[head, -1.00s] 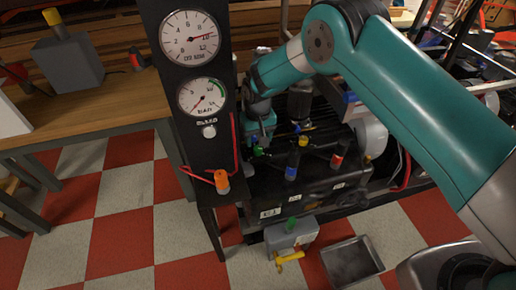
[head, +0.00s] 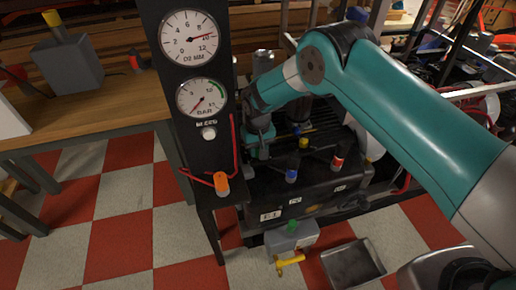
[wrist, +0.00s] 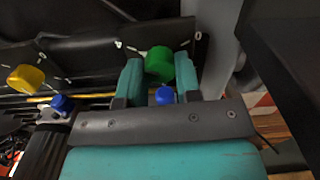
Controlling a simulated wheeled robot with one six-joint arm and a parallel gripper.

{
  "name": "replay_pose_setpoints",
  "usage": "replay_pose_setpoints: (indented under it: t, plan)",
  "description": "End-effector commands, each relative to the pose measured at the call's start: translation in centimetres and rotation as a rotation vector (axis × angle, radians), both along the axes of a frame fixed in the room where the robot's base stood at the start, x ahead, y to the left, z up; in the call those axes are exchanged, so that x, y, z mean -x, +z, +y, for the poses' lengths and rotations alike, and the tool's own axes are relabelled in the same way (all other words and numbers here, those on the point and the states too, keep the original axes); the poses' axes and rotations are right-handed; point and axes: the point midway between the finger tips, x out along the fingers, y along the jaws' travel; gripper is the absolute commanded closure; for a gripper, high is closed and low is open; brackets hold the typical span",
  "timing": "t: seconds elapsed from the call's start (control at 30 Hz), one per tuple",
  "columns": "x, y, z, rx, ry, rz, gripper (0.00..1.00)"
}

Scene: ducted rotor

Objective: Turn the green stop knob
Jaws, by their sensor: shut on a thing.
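The green stop knob (wrist: 159,64) shows in the wrist view between the two teal fingers of my gripper (wrist: 160,76). The fingers are shut on it, one on each side. A blue knob (wrist: 165,96) shows just below it, also between the fingers and nearer the palm. In the head view my gripper (head: 259,148) points down at the left end of the dark machine, right beside the gauge post, and covers the green knob.
The black gauge post (head: 190,133) with an orange knob (head: 221,182) stands close left of my gripper. Blue (head: 291,176) and red-topped (head: 337,163) knobs stand to the right. A grey box (head: 291,239) with a green top and a metal tray (head: 353,265) are on the floor.

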Motion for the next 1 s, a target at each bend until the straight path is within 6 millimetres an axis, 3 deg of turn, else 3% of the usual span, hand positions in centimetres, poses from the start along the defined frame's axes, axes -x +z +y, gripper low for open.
replay_pose_setpoints:
  t: [0.37,1.0]
  plan:
    - [-0.01,0.02,-0.06,0.001,0.116,0.001,0.92]
    - [0.0,0.05,-0.06,0.002,0.694,0.001,0.92]
